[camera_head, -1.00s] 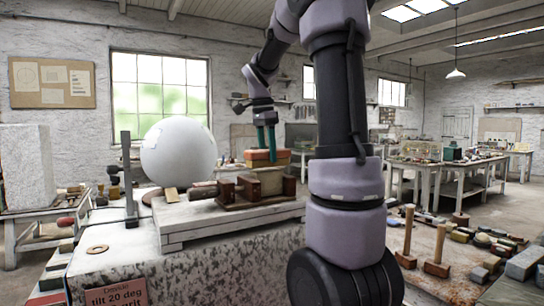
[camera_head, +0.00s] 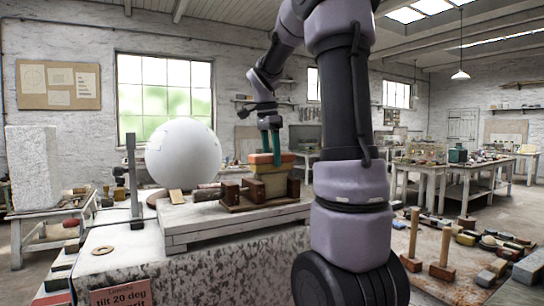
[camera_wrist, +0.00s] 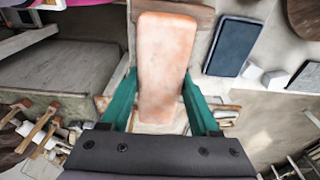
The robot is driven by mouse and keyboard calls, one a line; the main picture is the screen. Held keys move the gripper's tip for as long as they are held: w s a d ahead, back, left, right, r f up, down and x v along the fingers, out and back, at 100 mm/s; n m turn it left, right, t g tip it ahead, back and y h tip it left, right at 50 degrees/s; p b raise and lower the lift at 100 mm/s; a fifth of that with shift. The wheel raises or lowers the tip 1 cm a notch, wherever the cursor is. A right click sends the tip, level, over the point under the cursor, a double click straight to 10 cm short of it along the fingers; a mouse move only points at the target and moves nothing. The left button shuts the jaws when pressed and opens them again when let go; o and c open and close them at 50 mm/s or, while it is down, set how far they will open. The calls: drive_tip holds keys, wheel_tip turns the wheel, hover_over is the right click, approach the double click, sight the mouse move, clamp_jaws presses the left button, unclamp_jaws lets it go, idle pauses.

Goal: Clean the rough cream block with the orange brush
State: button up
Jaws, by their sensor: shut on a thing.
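The cream block (camera_head: 270,187) is clamped upright in a wooden vise (camera_head: 236,198) on a pale slab in the head view. The orange brush (camera_head: 288,158) lies flat over the top of the block and appears to touch it. My gripper (camera_head: 265,150) comes down from above with teal fingers shut on the brush. In the wrist view the brush (camera_wrist: 165,60) is a long, worn orange back between the two teal fingers (camera_wrist: 160,108). It hides its bristles and most of the block top.
A large white plaster sphere (camera_head: 183,153) stands left of the vise, beside a dark upright post (camera_head: 132,175). A tool with a rounded handle (camera_head: 206,194) lies on the slab at the vise's left. A dark blue flat object (camera_wrist: 233,46) shows in the wrist view.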

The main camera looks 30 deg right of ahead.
drive_tip(key=shift+f, duration=0.4)
drive_tip(key=shift+a, duration=1.1)
drive_tip(key=shift+d, duration=0.15)
drive_tip(key=shift+d, duration=2.1)
drive_tip(key=shift+a, duration=0.15)
